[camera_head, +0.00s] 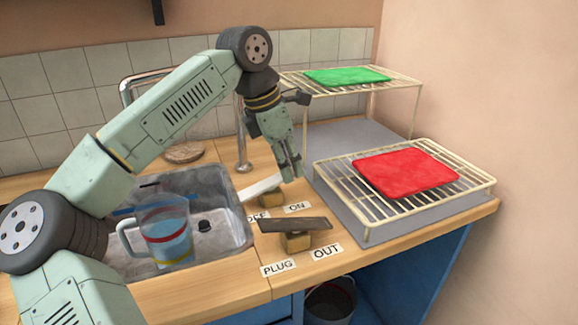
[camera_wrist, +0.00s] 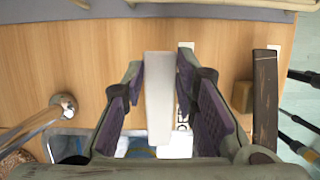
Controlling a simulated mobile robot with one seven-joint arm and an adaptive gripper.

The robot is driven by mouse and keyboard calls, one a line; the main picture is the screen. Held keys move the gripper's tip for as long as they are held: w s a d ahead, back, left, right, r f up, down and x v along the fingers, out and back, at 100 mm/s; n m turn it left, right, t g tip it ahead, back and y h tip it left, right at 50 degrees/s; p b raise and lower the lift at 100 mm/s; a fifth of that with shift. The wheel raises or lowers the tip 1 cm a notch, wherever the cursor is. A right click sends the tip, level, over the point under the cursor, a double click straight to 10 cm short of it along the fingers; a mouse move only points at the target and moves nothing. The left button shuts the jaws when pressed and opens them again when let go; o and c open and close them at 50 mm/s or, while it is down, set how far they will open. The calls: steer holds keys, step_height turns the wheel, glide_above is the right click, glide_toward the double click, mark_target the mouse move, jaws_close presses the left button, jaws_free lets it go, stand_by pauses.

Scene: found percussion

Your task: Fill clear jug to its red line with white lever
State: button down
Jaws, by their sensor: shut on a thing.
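The white lever (camera_head: 262,187) sits on a small wooden block behind the OFF and ON labels. My gripper (camera_head: 291,172) is at the lever's right end, shut on it. In the wrist view the white lever (camera_wrist: 158,95) lies between the purple finger pads of my gripper (camera_wrist: 165,100).
A dark lever (camera_head: 295,225) on a block stands in front, by the PLUG and OUT labels. Wire racks hold a red cloth (camera_head: 405,172) and a green cloth (camera_head: 346,76) at right. The metal tap (camera_head: 125,92) rises behind the sink (camera_head: 228,195).

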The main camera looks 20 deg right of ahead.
mark_target(270, 181)
steer(key=c, duration=1.3)
jaws_free()
steer(key=shift+r, duration=0.15)
steer(key=v, duration=1.2)
